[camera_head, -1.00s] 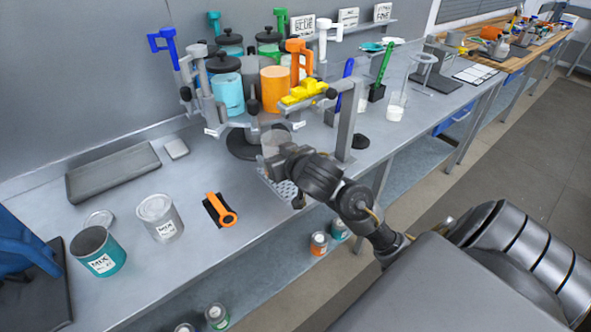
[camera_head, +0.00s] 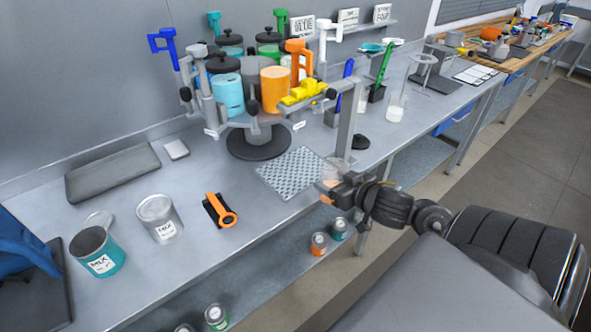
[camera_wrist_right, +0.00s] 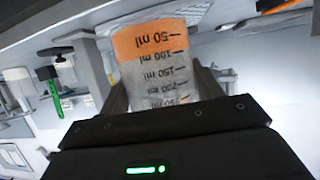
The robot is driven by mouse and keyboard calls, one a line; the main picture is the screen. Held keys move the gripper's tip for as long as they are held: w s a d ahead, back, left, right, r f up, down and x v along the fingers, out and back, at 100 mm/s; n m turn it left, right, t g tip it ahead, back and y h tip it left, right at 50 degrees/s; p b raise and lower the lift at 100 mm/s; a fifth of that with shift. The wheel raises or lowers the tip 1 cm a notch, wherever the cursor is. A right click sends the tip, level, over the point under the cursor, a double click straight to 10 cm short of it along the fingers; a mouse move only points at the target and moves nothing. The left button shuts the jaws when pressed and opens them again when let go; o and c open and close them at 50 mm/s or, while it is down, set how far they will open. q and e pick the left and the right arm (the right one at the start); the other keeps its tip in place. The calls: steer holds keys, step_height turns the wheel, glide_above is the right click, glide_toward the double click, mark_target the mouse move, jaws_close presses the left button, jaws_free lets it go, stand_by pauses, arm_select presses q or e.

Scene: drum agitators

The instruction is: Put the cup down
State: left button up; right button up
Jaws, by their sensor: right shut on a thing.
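The cup (camera_head: 332,169) is a clear measuring cup with orange liquid in its lower part. My right gripper (camera_head: 340,184) is shut on it near the bench's front edge, right of the perforated mat. In the right wrist view the cup (camera_wrist_right: 155,62) stands between the two fingers (camera_wrist_right: 160,90). Its ml marks are upside down there, with the orange at the top of the picture. The gripper hides part of the cup in the head view, and I cannot tell whether its base touches anything. My left gripper is not in view.
A grey perforated mat (camera_head: 292,173) lies in front of the rotating drum stand (camera_head: 258,143). A metal post (camera_head: 346,130) rises behind the cup. Small pots sit on the lower shelf.

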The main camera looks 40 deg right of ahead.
steer(key=w, duration=0.6)
steer(key=w+d, duration=0.1)
steer(key=w, duration=1.1)
steer(key=shift+d+p, duration=0.4)
steer(key=shift+f, duration=1.75)
steer(key=shift+f, duration=0.1)
steer(key=o, duration=1.1)
steer(key=shift+r, duration=0.2)
steer(key=p+v, duration=0.1)
steer(key=v, duration=1.1)
